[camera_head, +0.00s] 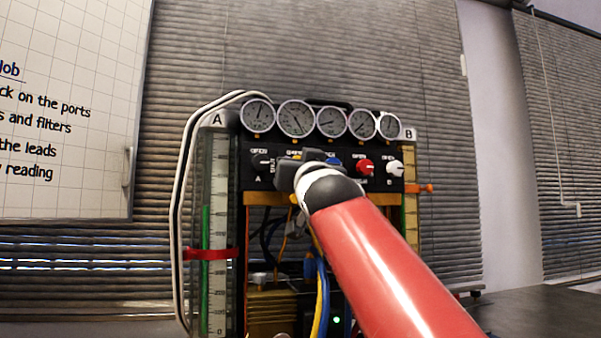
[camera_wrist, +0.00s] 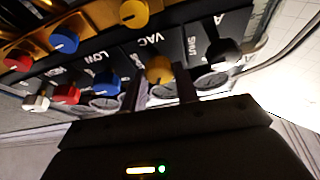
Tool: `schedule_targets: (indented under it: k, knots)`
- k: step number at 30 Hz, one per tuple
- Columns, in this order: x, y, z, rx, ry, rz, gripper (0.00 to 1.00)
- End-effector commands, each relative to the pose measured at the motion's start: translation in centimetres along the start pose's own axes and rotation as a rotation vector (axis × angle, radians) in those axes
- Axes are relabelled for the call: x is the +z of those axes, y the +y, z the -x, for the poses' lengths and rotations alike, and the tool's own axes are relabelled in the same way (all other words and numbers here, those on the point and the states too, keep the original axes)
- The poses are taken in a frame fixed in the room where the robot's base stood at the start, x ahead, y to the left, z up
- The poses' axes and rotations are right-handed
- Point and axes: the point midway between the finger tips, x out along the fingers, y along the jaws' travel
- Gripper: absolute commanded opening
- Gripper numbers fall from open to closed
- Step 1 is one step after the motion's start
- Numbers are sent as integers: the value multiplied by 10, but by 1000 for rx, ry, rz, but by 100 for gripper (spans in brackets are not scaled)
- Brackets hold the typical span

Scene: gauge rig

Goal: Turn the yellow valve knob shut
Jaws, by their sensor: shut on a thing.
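The yellow valve knob (camera_wrist: 159,70) shows in the wrist view on the black panel, between a black knob (camera_wrist: 222,50) and a blue knob (camera_wrist: 110,84). My gripper (camera_wrist: 160,82) has one finger on each side of it and is shut on it. In the head view my gripper (camera_head: 299,170) is at the panel front and covers nearly all of the yellow knob. The exact angle of the knob's pointer cannot be read. Lettering "VAC" stands beside it in the wrist view.
Several gauges (camera_head: 296,118) line the rig's top. In the head view a red knob (camera_head: 365,167) and a white knob (camera_head: 395,168) sit right of my gripper. Another yellow knob (camera_wrist: 133,13) is close by in the wrist view. Blue and yellow hoses (camera_head: 322,295) hang below.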

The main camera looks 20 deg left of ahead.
Motion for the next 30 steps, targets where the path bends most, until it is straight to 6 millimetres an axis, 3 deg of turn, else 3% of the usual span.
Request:
schedule_targets:
  k: [30]
  knots:
    - [-4, -5, -2, 335, 0, -812, 8]
